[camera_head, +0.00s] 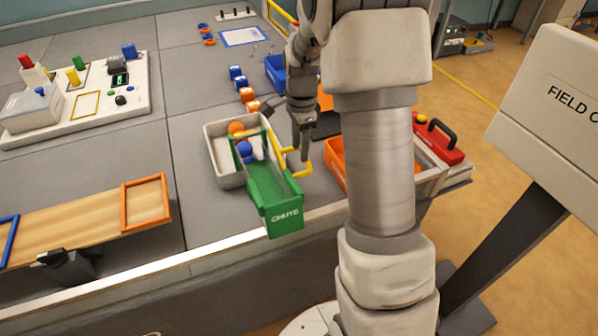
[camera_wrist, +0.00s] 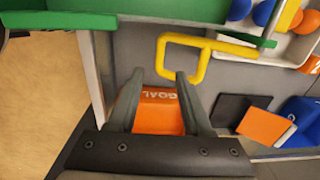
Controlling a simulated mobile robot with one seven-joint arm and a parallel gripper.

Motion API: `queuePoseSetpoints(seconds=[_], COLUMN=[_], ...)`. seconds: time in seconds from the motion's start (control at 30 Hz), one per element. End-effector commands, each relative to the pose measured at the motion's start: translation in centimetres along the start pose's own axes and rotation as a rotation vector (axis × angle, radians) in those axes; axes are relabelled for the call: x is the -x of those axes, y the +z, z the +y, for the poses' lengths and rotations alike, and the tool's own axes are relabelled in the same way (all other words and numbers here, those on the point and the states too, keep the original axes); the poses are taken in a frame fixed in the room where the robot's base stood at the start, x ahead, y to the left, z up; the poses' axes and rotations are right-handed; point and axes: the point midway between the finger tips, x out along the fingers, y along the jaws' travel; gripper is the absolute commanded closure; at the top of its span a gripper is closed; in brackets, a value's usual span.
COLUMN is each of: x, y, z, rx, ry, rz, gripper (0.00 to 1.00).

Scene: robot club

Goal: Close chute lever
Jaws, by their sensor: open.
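The green chute (camera_head: 275,200) slopes over the table's front edge, and its green edge also shows at the top of the wrist view (camera_wrist: 60,20). The yellow chute lever (camera_head: 303,172) is a bent bar sticking out from the chute's right side. In the wrist view the lever (camera_wrist: 203,62) forms an open loop just beyond my fingertips. My gripper (camera_wrist: 159,76) is open and empty, with its fingers pointing at the lever. In the head view my gripper (camera_head: 304,150) is close beside the lever. I cannot tell whether they touch.
A white bin (camera_head: 214,160) under the chute's upper end holds orange and blue balls. An orange bin marked GOAL (camera_wrist: 160,112) lies below my fingers. A blue bin (camera_head: 275,70) and a red toolbox (camera_head: 440,140) stand nearby. An orange-framed ramp (camera_head: 146,204) is at left.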

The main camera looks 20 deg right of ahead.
Motion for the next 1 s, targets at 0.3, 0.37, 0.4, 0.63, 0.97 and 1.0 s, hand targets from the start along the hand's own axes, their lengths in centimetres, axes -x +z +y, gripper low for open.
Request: queuePoseSetpoints(seconds=[0.3,0.37,0.4,0.63,0.97,1.0], x=[-6.6,-7.3,-7.7,-8.6,-8.6,-8.6], y=[0.0,0.0,0.0,0.0,0.0,0.0], z=[0.1,0.0,0.0,0.0,0.0,0.0], rx=[0.0,0.0,0.0,0.0,0.0,0.001], ry=[0.002,0.002,0.001,0.0,0.0,0.0], rz=[0.0,0.0,0.0,0.001,0.0,0.0], gripper=[0.5,0.5,0.5,0.5,0.72,0.79])
